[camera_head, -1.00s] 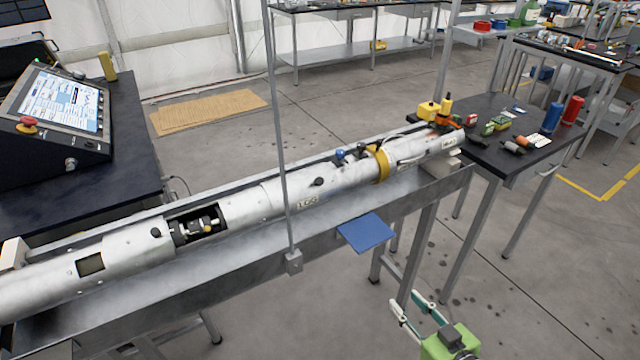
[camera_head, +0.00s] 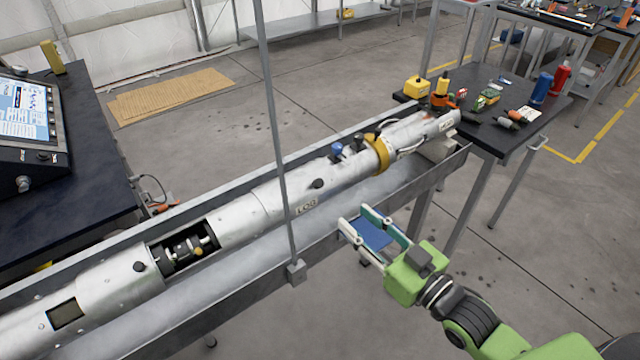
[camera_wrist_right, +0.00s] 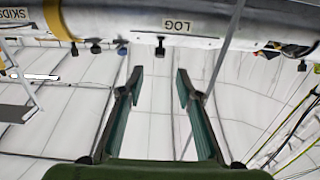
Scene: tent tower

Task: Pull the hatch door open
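A long silver cylinder (camera_head: 240,222) lies in a grey metal trough (camera_head: 250,280). Its LOG-marked panel (camera_head: 305,203) has a black knob (camera_head: 316,184) and looks closed; I cannot tell for certain that this is the hatch door. The panel (camera_wrist_right: 190,30) and knob (camera_wrist_right: 160,51) also show at the top of the right wrist view. Left of it, an opening (camera_head: 185,247) exposes a mechanism. My right gripper (camera_head: 354,216) is open and empty near the trough's front edge, apart from the cylinder. Its two green fingers (camera_wrist_right: 158,72) are spread in the wrist view. My left gripper is out of view.
A thin vertical pole (camera_head: 275,130) stands at the trough's front edge, left of my right gripper. A dark table (camera_head: 500,140) with small objects stands at the right end. A console (camera_head: 30,115) is at left.

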